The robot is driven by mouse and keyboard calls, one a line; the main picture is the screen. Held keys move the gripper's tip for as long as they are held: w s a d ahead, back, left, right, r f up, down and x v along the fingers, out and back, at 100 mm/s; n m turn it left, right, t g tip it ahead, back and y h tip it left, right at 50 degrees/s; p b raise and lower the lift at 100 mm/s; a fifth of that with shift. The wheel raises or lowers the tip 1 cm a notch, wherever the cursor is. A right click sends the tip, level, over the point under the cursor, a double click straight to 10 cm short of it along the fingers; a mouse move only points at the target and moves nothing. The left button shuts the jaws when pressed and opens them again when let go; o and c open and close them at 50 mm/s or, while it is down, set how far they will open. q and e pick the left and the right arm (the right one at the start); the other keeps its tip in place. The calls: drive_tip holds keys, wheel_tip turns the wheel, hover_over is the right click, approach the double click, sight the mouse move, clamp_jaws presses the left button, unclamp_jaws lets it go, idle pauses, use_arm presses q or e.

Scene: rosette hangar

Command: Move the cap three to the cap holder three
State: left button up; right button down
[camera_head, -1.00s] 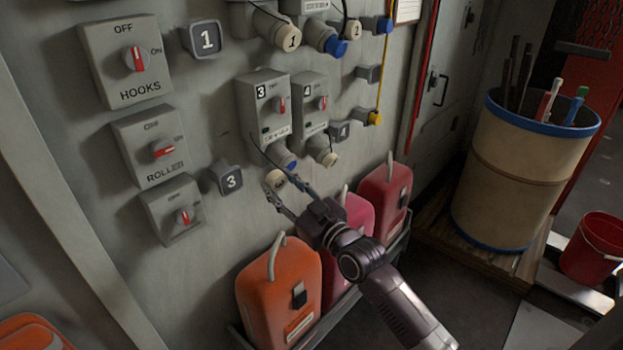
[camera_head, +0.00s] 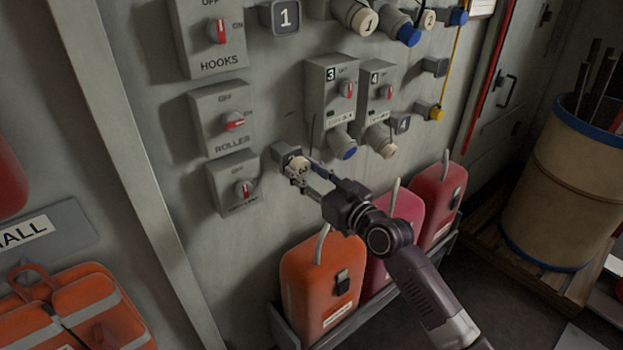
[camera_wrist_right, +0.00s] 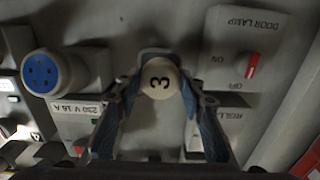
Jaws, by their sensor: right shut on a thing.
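Cap three (camera_head: 301,164) is a cream round cap with a black 3 on it. It also shows in the right wrist view (camera_wrist_right: 160,79), between the two fingers. My right gripper (camera_head: 307,175) is shut on it. Cap holder three (camera_head: 283,152) is a dark grey wall mount directly behind the cap, mostly hidden by it; its edge shows behind the cap in the wrist view (camera_wrist_right: 153,53). The cap is at the holder's front; I cannot tell whether it is seated. The socket under switch box 3 is uncapped, showing a blue face (camera_head: 347,153). My left gripper is not in view.
Switch boxes for hooks (camera_head: 208,40), roller (camera_head: 223,118) and a third switch (camera_head: 236,183) are left of the holder. Box 3 (camera_head: 331,92) is at upper right. An orange canister (camera_head: 322,283) stands below my right arm.

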drive_tip(key=shift+w+a, duration=0.25)
drive_tip(key=shift+w, duration=0.05)
drive_tip(key=shift+b, duration=0.3)
idle(0.9)
drive_tip(key=shift+w+a+b, duration=0.3)
drive_tip(key=shift+w, duration=0.15)
drive_tip(key=c, duration=1.2)
unclamp_jaws()
